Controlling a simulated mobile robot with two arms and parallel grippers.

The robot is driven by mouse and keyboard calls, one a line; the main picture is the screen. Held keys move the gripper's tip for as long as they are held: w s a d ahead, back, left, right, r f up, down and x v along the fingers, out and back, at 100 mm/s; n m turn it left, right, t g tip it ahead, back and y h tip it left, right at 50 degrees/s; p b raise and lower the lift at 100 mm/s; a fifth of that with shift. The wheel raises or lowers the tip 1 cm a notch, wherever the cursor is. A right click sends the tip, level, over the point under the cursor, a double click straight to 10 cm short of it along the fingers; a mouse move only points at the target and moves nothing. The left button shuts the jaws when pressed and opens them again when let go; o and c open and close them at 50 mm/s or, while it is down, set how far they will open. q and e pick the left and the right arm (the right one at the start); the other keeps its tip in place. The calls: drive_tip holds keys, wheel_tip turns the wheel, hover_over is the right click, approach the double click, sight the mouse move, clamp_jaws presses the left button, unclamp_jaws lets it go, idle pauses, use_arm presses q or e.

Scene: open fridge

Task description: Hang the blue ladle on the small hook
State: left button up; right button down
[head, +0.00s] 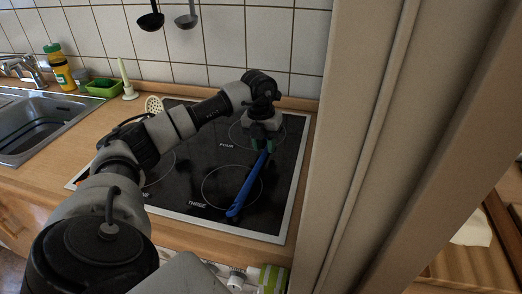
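The blue ladle (248,187) shows over the right part of the black cooktop, its handle slanting up and right from its lower end. My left gripper (262,144) points down at the handle's upper end, with its greenish fingertips on either side of it. I cannot tell whether the fingers are closed on the handle, or whether the ladle rests on the glass or is just above it. The small hook is not visible. My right gripper is not in view.
A black ladle (151,20) and a grey ladle (187,20) hang before the tiled wall. The cooktop (205,185) fills the counter's middle. A sink (40,125), bottles (60,72) and a green tray (102,88) are left. A tall beige panel (350,150) bounds the right.

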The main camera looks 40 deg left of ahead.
use_arm(q)
drive_tip(key=shift+f, duration=0.75)
clamp_jaws()
